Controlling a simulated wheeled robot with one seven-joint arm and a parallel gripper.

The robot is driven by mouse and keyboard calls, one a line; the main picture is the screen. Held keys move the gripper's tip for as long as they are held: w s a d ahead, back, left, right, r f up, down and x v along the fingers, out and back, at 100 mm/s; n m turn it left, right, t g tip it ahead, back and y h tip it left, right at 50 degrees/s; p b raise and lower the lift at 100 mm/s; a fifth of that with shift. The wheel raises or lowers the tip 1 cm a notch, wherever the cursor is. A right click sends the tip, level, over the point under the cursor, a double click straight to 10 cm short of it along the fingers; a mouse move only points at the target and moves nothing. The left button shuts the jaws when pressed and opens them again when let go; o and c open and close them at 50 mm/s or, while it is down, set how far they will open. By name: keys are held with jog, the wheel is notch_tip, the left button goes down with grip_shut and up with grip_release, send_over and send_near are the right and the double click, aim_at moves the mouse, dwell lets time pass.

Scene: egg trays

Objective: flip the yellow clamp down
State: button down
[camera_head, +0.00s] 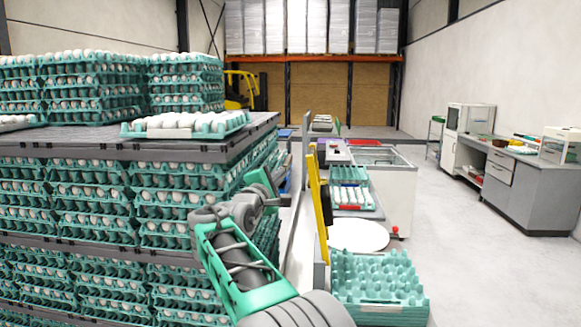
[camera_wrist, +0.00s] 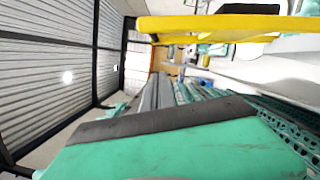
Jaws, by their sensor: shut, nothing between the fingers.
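The yellow clamp (camera_head: 319,200) is a tall narrow bar, standing upright beside the conveyor line in the head view. In the wrist view the yellow clamp (camera_wrist: 210,28) spans the top of the picture, which is turned on its side. My gripper (camera_head: 280,201) is to the left of the clamp in the head view, beside the stacked egg trays. It is shut and empty, with a visible gap between it and the clamp. Its fingertips are small and partly hidden by my own arm in the head view.
Stacked green egg trays on a grey pallet layer (camera_head: 120,148) stand close on the left. A white round plate (camera_head: 358,236) and a stack of empty green trays (camera_head: 378,284) are right of the clamp. Open floor (camera_head: 470,270) lies further right, before a grey desk (camera_head: 540,190).

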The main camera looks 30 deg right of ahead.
jog(key=w+d+r+p, duration=0.2)
jog(key=w+d+p, duration=0.1)
jog(key=d, duration=0.6)
jog(key=shift+w+d+r+p, duration=0.25)
jog(key=shift+d+p, duration=0.15)
jog(key=shift+p, duration=0.25)
